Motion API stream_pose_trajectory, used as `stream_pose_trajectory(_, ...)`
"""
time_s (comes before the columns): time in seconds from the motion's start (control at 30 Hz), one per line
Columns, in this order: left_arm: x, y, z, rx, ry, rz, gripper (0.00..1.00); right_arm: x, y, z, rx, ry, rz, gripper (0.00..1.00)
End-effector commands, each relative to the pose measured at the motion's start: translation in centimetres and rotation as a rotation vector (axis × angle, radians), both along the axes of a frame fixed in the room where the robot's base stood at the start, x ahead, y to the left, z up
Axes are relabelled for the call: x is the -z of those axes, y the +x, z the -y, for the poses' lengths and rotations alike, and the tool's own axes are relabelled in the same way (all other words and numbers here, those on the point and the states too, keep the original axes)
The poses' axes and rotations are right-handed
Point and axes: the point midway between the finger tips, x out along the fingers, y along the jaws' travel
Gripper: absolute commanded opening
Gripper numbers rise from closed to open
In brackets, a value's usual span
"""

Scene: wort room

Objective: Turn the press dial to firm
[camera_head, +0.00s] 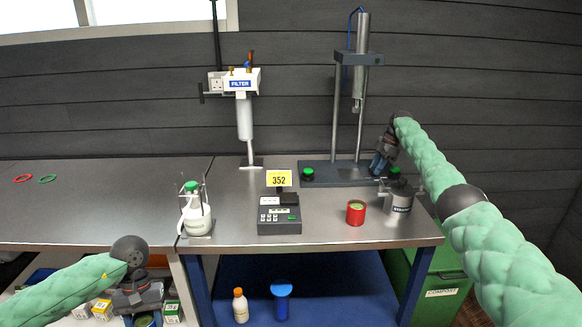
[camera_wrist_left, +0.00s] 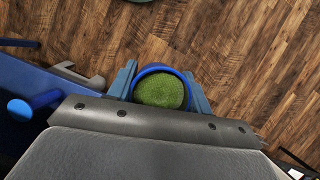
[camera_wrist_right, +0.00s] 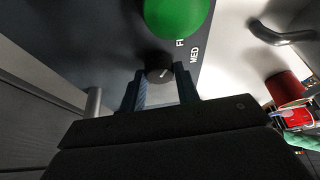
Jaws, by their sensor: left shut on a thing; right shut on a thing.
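The press (camera_head: 342,60) stands at the back of the steel bench, with a dark base and green buttons. Its dial (camera_wrist_right: 158,68), a small black knob with a white mark, shows in the right wrist view beside a green button (camera_wrist_right: 178,14). The letters MED and part of another label starting with F are next to it; which one the mark meets I cannot tell. My right gripper (camera_wrist_right: 160,88) is shut around the dial; its arm hides the dial in the head view. My left gripper (camera_wrist_left: 160,92) is shut on a blue-rimmed cup (camera_wrist_left: 154,69) with green contents, low before the bench.
A grey canister (camera_head: 399,203) and a red cup (camera_head: 356,212) stand on the bench near my right arm. A keypad device (camera_head: 279,217), a white flask (camera_head: 197,222) and the filter (camera_head: 244,118) are further left. A green compost bin (camera_head: 437,290) stands under the right end.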

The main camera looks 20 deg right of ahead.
Motion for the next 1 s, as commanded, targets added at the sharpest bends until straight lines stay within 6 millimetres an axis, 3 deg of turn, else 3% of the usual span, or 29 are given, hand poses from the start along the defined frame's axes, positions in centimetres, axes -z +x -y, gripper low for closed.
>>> stream_pose_trajectory(0.2, 0.94, 0.01, 0.00, 0.000, 0.000, 0.000, 0.24, 0.14, 0.10, -0.11, -0.063, 0.000, 0.000, 0.09)
stream_pose_trajectory(0.7, 1.04, 0.01, 0.00, 0.000, 0.000, 0.000, 0.24, 0.04, 0.07, -0.07, -0.082, 0.000, 0.000, 0.09)
stream_pose_trajectory(0.73, 1.04, 0.01, 0.00, 0.000, 0.000, 0.000, 0.24, 0.04, 0.07, -0.07, -0.082, 0.000, 0.000, 0.33)
stream_pose_trajectory(0.83, 1.05, 0.01, 0.00, 0.000, 0.000, 0.000, 0.24, 0.05, 0.07, -0.06, -0.082, -0.001, -0.001, 0.53)
stream_pose_trajectory(1.0, 1.04, 0.01, 0.00, 0.000, 0.000, 0.000, 0.24, 0.03, 0.07, -0.03, -0.081, -0.001, 0.000, 0.53)
